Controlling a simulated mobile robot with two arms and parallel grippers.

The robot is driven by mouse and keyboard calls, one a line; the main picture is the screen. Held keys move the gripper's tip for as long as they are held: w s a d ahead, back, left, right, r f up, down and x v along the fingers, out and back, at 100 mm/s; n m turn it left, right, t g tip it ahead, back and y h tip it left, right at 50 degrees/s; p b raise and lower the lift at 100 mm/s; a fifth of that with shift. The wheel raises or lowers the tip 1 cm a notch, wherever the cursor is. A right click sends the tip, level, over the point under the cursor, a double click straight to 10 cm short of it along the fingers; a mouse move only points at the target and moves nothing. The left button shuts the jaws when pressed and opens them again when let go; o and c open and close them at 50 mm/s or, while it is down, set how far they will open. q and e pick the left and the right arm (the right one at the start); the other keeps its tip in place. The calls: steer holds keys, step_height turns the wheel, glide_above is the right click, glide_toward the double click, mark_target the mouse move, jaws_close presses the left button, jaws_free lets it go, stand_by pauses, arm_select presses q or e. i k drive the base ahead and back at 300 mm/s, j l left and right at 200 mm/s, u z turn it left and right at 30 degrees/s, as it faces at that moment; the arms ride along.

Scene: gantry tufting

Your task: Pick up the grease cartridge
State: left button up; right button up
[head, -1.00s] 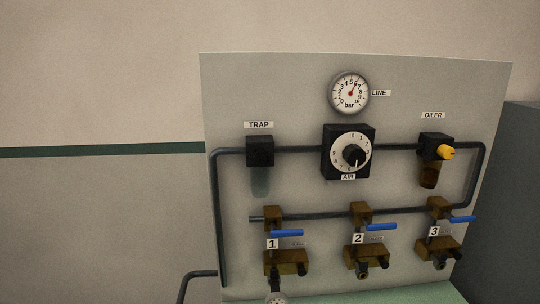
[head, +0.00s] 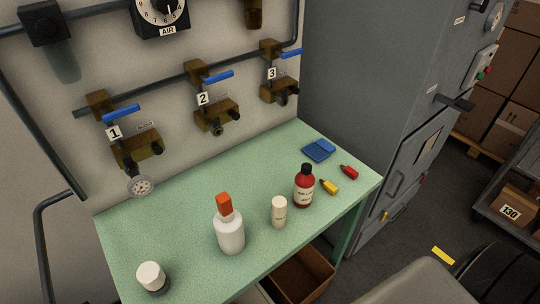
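A small cream cylinder (head: 279,212) with a faint label stands upright near the front edge of the green bench (head: 190,210); it looks most like the grease cartridge, though its label is too small to read. It stands between a white bottle with an orange cap (head: 230,232) and a red bottle with a black cap (head: 304,187). Neither of my grippers shows in the head view.
A white-capped jar (head: 152,278) stands at the front left. Yellow (head: 329,187) and red (head: 349,172) small pieces and a blue item (head: 319,150) lie at the right. Behind rises the valve panel (head: 160,80); a grey cabinet (head: 350,80) stands right.

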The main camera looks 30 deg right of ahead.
mark_target(278, 204)
steer(key=z, duration=0.9)
